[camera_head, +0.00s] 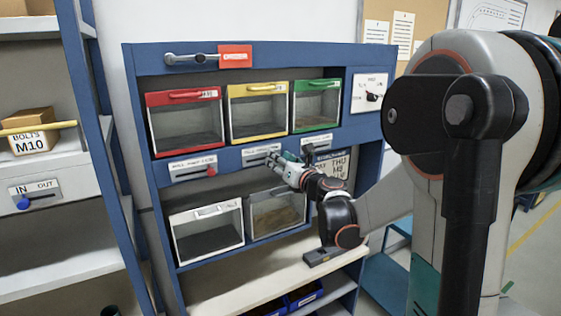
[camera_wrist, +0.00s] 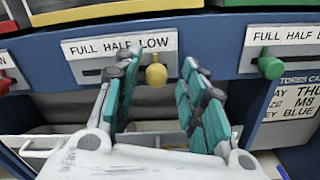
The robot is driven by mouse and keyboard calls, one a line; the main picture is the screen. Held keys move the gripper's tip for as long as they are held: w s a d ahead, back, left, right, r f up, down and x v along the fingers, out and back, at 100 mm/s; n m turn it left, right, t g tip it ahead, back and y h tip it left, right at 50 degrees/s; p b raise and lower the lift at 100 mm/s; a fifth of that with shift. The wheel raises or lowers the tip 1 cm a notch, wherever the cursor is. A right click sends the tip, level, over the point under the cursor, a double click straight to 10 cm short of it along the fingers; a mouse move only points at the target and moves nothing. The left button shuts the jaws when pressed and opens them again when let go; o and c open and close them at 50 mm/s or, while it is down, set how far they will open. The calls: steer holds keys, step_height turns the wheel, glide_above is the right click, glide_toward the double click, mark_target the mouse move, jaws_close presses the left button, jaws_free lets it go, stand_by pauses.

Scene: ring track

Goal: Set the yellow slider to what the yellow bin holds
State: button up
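The yellow slider knob (camera_wrist: 156,75) sits below the word LOW on its white FULL HALF LOW label plate (camera_wrist: 120,47). My gripper (camera_wrist: 160,64) is open, with one teal-padded finger on each side of the knob and a gap to both. In the head view my gripper (camera_head: 277,164) is in front of the slider strip and hides the yellow knob there. The yellow bin (camera_head: 257,88) is directly above, closed, with a clear front window. The window looks grey; I cannot tell what is inside. In the wrist view only its lower yellow edge (camera_wrist: 90,11) shows.
The red bin (camera_head: 184,98) and green bin (camera_head: 317,86) flank it. The red slider (camera_head: 211,170) and green slider (camera_wrist: 270,65) are on either side. Two lower bins (camera_head: 207,212) stand below. A left shelf (camera_head: 60,186) carries a BOLTS M10 box (camera_head: 32,141).

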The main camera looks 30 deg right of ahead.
steer(key=s, duration=1.2)
